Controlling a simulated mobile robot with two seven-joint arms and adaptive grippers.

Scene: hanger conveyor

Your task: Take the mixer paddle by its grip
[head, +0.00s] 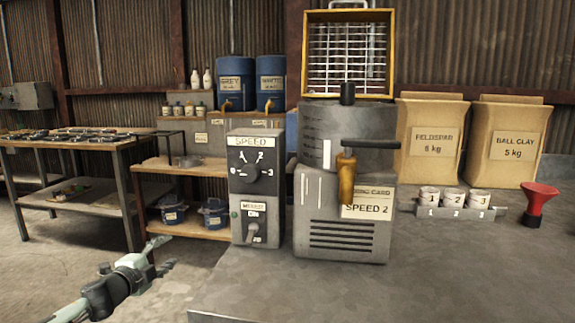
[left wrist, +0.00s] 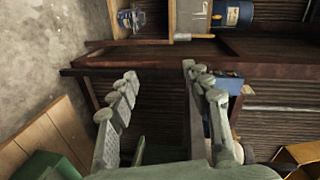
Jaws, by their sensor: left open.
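A grey mixing machine (head: 347,220) stands on the grey bench, with a metal vessel (head: 375,122) on its top. A short black cylinder (head: 347,93) stands up from the vessel's top. It may be the mixer paddle's grip; the rest of the paddle is hidden. My left gripper (head: 170,254) is at the lower left in the head view, left of the bench and well away from the machine. In the left wrist view the fingers of my left gripper (left wrist: 160,70) are spread with nothing between them. My right gripper is not in view.
A brass-coloured tap (head: 346,180) with a black lever (head: 370,144) projects from the vessel's front. A switch box (head: 255,190) stands left of the machine. Paper sacks (head: 430,140), small cups (head: 453,200) and a red funnel (head: 538,205) stand right. The bench's front is clear.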

